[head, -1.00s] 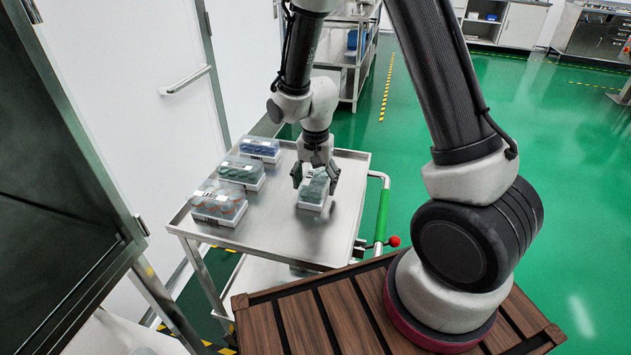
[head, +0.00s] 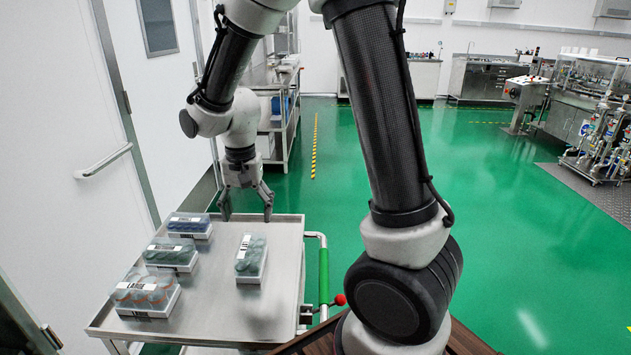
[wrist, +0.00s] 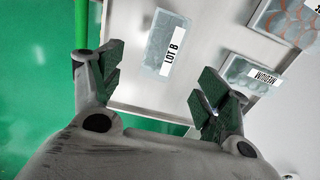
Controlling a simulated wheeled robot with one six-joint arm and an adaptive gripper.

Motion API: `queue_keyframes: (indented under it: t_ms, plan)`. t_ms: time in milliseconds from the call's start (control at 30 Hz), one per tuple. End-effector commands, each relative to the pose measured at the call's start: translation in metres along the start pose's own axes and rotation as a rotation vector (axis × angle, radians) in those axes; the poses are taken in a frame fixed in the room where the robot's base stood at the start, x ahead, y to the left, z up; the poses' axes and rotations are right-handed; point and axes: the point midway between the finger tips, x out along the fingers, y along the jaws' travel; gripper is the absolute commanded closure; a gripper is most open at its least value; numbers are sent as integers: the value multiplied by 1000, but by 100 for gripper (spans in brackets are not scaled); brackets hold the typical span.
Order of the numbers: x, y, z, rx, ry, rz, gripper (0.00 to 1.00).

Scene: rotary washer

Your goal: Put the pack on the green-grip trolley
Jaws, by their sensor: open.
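The steel trolley (head: 215,310) has a green grip (head: 323,276) on its right side. A clear pack with a white base (head: 251,258) stands on the trolley's top, right of the middle. In the wrist view this pack (wrist: 163,42) has a label reading LOT B. My gripper (head: 246,217) is open and empty, above and behind the pack, apart from it. In the wrist view both fingers (wrist: 155,85) are spread, with bare trolley top between them.
Several other packs stand on the trolley's left part: one labelled LARGE (head: 146,296), a greenish one (head: 171,255) and a blue one (head: 189,225). A red knob (head: 340,299) is beside the grip. A white door (head: 75,120) is close on the left.

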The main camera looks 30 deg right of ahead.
Motion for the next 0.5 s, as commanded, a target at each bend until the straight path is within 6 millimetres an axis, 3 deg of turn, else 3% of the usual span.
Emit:
queue_keyframes:
  t_ms: [167,267,500]
  plan:
    - [-53,41,0,-90,52,-53,24]
    - [-87,76,6,-171,97,-83,24]
    - [-143,158,40,-364,221,-118,24]
